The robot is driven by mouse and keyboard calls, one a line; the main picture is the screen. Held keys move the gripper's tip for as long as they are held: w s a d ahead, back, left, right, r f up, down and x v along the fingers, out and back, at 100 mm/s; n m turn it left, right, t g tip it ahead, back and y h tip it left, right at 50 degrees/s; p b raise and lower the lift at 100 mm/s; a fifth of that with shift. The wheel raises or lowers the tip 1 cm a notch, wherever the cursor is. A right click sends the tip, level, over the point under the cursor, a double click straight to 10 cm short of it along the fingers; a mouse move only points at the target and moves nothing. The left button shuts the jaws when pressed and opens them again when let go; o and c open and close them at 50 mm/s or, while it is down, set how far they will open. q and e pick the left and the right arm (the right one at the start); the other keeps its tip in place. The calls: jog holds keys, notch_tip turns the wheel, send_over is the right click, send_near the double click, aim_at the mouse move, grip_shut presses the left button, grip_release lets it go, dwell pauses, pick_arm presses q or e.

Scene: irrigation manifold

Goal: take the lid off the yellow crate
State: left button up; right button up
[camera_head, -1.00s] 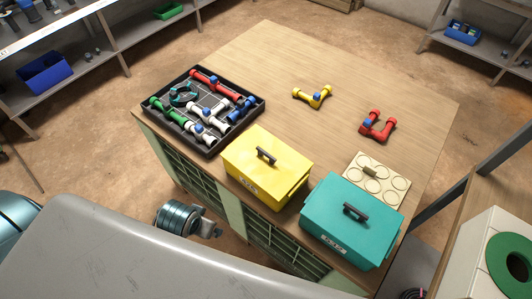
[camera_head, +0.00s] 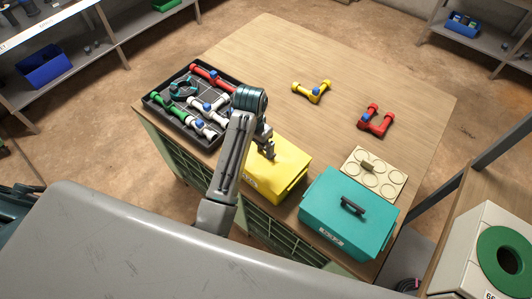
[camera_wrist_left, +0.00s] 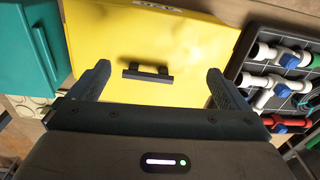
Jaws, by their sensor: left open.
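The yellow crate (camera_head: 283,186) stands on the near edge of the wooden table with its lid (camera_head: 286,158) on. In the left wrist view the yellow lid (camera_wrist_left: 190,42) fills the middle, with its dark bar handle (camera_wrist_left: 148,73) between and ahead of the two fingers. My left gripper (camera_head: 270,152) is over the lid and hides the handle in the head view. In the left wrist view the left gripper (camera_wrist_left: 157,78) is open, fingers apart on either side of the handle and not touching it. My right gripper is not in view.
A teal lidded crate (camera_head: 335,222) stands right of the yellow one. A black tray (camera_head: 178,122) of pipe fittings lies left. A cream plate with round recesses (camera_head: 385,182), a yellow fitting (camera_head: 312,92) and a red fitting (camera_head: 375,122) lie behind. The table's far part is clear.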

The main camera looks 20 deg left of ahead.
pick_arm(q)
jog(key=w+d+r+m, duration=0.1)
jog(key=w+d+r, duration=0.2)
jog(key=w, duration=0.2)
jog(key=shift+g, duration=0.3)
jog(key=f, duration=0.4)
jog(key=shift+s+f+p, duration=0.2)
jog(key=shift+f+p, duration=0.15)
jog(key=shift+p, duration=0.05)
jog(key=shift+s+a+f+p, duration=0.1)
jog(key=shift+f+p, duration=0.35)
jog(key=shift+f, duration=0.05)
jog(key=f, duration=0.1)
jog(key=f+p, duration=0.1)
jog(key=f, duration=0.1)
jog(key=shift+s+f+p, duration=0.25)
jog(key=shift+p, duration=0.15)
jog(key=shift+a+f, duration=0.1)
jog(key=shift+f, duration=0.45)
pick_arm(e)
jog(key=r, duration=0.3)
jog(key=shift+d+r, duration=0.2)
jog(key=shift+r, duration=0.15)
pick_arm(q)
jog(key=shift+w, duration=0.1)
jog(key=c, duration=1.1)
